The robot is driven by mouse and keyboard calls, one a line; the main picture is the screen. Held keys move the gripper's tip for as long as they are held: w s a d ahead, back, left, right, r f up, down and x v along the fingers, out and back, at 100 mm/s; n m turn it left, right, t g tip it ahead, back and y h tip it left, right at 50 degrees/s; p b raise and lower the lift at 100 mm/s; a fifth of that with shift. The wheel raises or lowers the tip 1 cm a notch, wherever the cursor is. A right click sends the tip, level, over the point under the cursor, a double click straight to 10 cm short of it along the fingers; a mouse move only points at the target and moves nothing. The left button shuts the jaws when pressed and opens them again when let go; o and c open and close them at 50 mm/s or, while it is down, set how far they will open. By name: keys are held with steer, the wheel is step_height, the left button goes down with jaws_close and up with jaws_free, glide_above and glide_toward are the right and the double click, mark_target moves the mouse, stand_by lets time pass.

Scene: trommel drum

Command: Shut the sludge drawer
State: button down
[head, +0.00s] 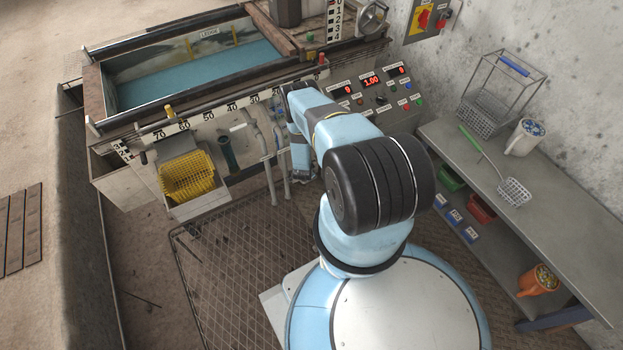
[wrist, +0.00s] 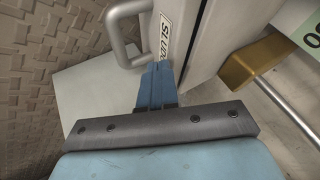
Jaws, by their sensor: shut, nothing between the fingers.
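In the wrist view the sludge drawer (wrist: 207,40) is a grey metal front with a label plate (wrist: 166,35), partly cut off, reading "SLUD". A grey bar handle (wrist: 117,40) stands out from it on the left. My gripper (wrist: 155,72) has its blue fingers together and empty. The fingertips are right at the drawer front, just below the label and handle; I cannot tell whether they touch. In the head view my arm hides the drawer and fingertips, so how far the drawer stands out cannot be seen.
A brass-coloured block (wrist: 255,62) and a metal rod lie right of the drawer front. Grey pipes (head: 268,165) and a yellow basket (head: 187,175) in a metal tray are left of my arm. A grey workbench (head: 560,205) stands at the right. Mesh flooring (head: 240,260) is clear.

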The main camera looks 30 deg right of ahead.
steer(key=s+a+r, duration=0.3)
steer(key=s+r, duration=0.4)
steer(key=s, duration=0.1)
steer(key=shift+a+r, duration=0.3)
steer(key=shift+a, duration=0.05)
steer(key=shift+s, duration=0.15)
